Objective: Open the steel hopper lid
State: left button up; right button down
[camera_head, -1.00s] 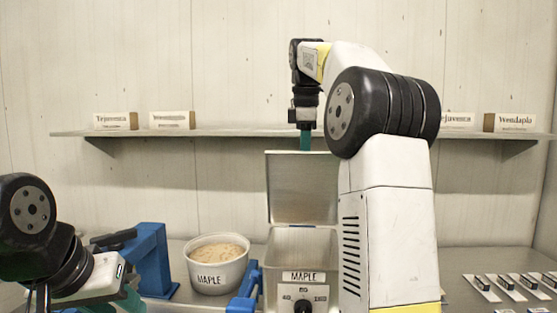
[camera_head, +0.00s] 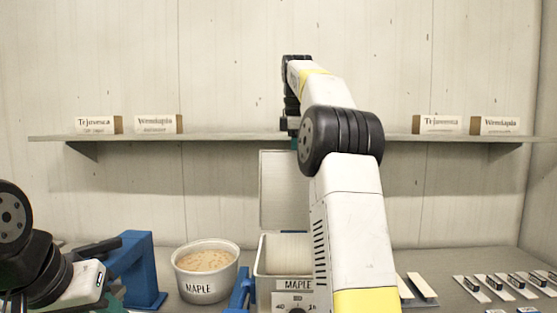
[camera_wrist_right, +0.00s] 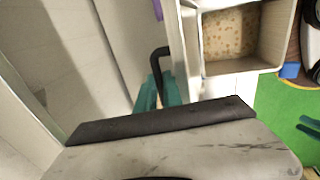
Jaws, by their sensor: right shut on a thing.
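The steel hopper (camera_head: 262,268), labelled MAPLE, stands on the counter at the centre of the head view. Its lid (camera_head: 283,190) stands open, about upright at the hopper's back. My right gripper (camera_head: 294,143) is at the lid's top edge, mostly hidden behind my own arm. In the right wrist view, its teal fingers (camera_wrist_right: 157,92) are shut on the black lid handle (camera_wrist_right: 158,62). The open hopper (camera_wrist_right: 272,58) shows there too, with a speckled tan surface inside. My left gripper (camera_head: 113,288) is at lower left, away from the hopper; its fingers are too obscured to judge.
A white MAPLE bowl (camera_head: 206,282) of speckled tan mix stands left of the hopper, beside a blue stand (camera_head: 143,270). A wall shelf (camera_head: 230,137) with small labelled boxes runs behind the lid. Several labelled strips (camera_head: 500,285) lie on the counter at right.

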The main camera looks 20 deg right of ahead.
jog(key=shift+w+d+r, duration=0.1)
jog(key=shift+w+r, duration=0.05)
jog(key=c, duration=1.5)
grip_release()
jog(key=shift+f, duration=0.2)
